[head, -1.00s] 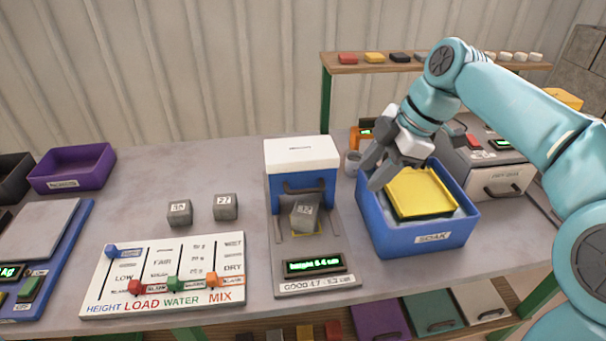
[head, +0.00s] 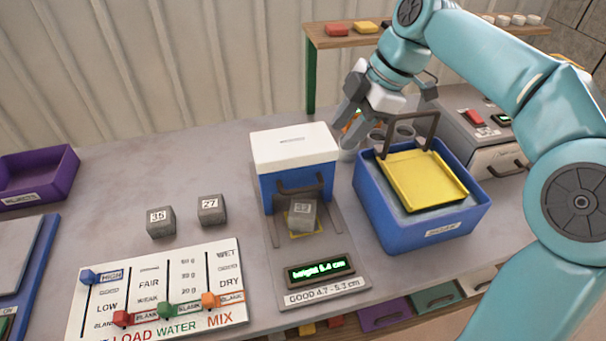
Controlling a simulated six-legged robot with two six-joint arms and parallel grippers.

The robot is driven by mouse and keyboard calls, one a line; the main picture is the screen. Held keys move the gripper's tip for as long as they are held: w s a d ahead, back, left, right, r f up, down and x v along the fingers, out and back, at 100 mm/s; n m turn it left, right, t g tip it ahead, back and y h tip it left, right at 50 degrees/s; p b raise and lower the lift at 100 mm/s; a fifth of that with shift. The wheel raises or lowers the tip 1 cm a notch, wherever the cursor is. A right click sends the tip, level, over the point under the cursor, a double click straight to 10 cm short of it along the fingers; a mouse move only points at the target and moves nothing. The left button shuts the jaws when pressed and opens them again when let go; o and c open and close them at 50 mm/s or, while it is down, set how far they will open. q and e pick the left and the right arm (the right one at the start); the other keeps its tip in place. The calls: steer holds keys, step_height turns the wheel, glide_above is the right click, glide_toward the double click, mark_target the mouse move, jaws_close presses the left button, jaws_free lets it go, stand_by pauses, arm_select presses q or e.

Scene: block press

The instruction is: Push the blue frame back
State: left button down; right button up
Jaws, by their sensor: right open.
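The blue frame (head: 267,190), with a white top (head: 294,148) and a dark handle (head: 299,188) on its front, stands at the back of the grey height gauge (head: 275,255). A grey numbered block (head: 302,215) sits on the gauge just in front of the handle. The gauge's green display (head: 320,269) reads height 5.4 cm. My right gripper (head: 350,125) is open and empty, in the air right of and behind the white top, apart from the frame. My left gripper is not in view.
The blue soak tub (head: 425,232) with a yellow tray (head: 420,180) stands close on the right. Grey blocks 35 (head: 160,222) and 27 (head: 211,209) and a slider board (head: 160,290) are on the left. The table behind the blocks is clear.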

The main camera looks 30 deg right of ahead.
mark_target(304, 187)
steer(key=x, duration=1.5)
steer(key=shift+s, duration=0.2)
steer(key=shift+a+f, duration=0.2)
steer(key=shift+f, duration=0.25)
steer(key=shift+w+f, duration=0.1)
jaws_close()
